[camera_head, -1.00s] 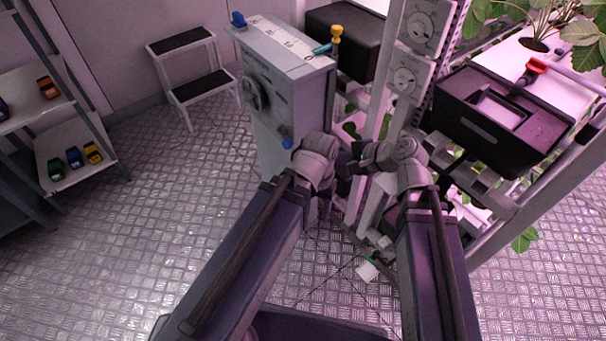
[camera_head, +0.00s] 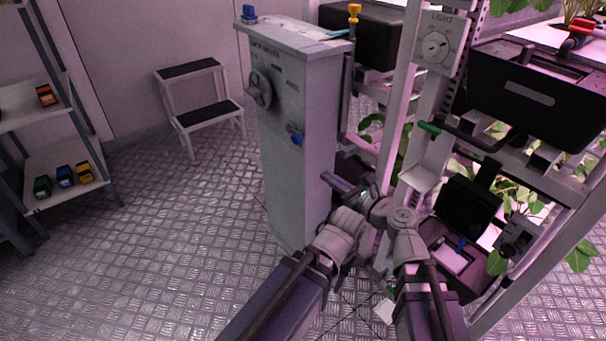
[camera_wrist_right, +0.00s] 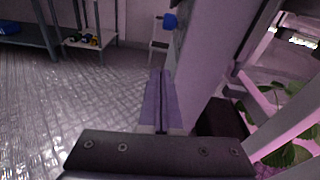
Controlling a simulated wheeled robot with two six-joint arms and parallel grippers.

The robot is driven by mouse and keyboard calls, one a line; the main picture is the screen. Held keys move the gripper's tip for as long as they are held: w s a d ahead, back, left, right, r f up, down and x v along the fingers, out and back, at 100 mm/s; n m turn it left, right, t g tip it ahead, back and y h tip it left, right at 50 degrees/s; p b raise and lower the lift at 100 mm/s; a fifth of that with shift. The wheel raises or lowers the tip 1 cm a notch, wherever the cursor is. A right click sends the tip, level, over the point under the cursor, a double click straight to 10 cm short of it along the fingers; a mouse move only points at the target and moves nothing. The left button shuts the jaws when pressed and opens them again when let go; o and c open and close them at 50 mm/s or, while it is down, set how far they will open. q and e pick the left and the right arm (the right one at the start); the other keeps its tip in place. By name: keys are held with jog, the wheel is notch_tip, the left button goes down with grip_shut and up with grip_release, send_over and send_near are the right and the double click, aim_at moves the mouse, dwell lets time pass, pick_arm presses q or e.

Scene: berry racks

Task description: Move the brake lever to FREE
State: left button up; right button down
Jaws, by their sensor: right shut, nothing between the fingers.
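No label reading FREE is legible, so I cannot tell for sure which handle is the brake lever. A blue-tipped lever (camera_head: 296,138) sits on the front of the grey cabinet (camera_head: 310,165); a blue knob also shows in the right wrist view (camera_wrist_right: 170,21), above and beyond my fingertips. A green-tipped handle (camera_head: 429,128) sticks out of the rack at right. My right gripper (camera_head: 333,182) is shut and empty, low beside the cabinet and apart from the blue lever; its closed fingers show in the wrist view (camera_wrist_right: 160,74). My left gripper's fingers are hidden.
The rack holds a LIGHT dial (camera_head: 437,43) and a black bin (camera_head: 528,92). A step stool (camera_head: 208,112) stands behind. Floor at left is clear.

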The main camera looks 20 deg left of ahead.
pick_arm(q)
jog(key=f, duration=0.1)
jog(key=b, duration=0.1)
jog(key=f, duration=0.1)
jog(key=shift+s+d+f+b, duration=0.1)
jog(key=shift+s+f+b, duration=0.15)
jog(key=shift+f+b, duration=0.1)
pick_arm(e)
jog(key=shift+s+a+f+m+t, duration=0.15)
jog(key=shift+f+m+t, duration=0.15)
jog(key=shift+f+m, duration=0.6)
